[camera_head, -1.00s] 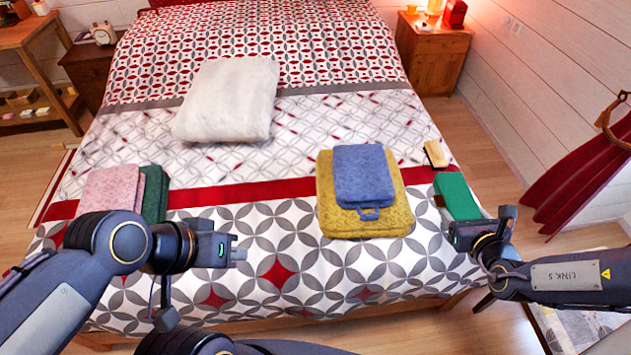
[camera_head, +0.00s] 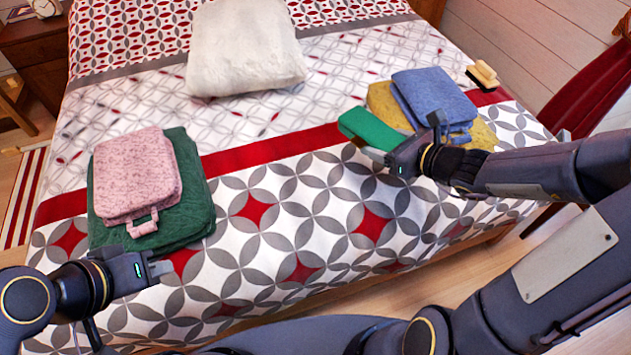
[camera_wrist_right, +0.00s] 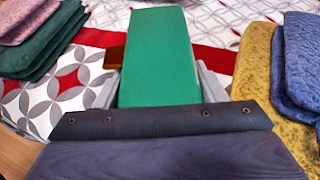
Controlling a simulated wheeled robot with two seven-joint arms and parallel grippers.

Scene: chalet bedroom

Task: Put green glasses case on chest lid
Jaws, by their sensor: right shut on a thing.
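The green glasses case (camera_head: 368,128) is a flat green block held by my right gripper (camera_head: 392,150) over the bed, left of the folded blue towel. In the right wrist view the case (camera_wrist_right: 157,55) lies between the two grey fingers of the gripper (camera_wrist_right: 155,88), which is shut on it. My left gripper (camera_head: 160,268) is at the lower left, by the near edge of the bed, with nothing in it that I can see; its finger gap is not clear. No chest lid shows in these frames.
A pink towel (camera_head: 135,172) lies on a dark green towel (camera_head: 190,190) at the left. A blue towel (camera_head: 432,97) lies on a yellow towel (camera_head: 382,101) at the right, near a brush (camera_head: 484,74). A white pillow (camera_head: 243,45) lies further back. The bed's middle is clear.

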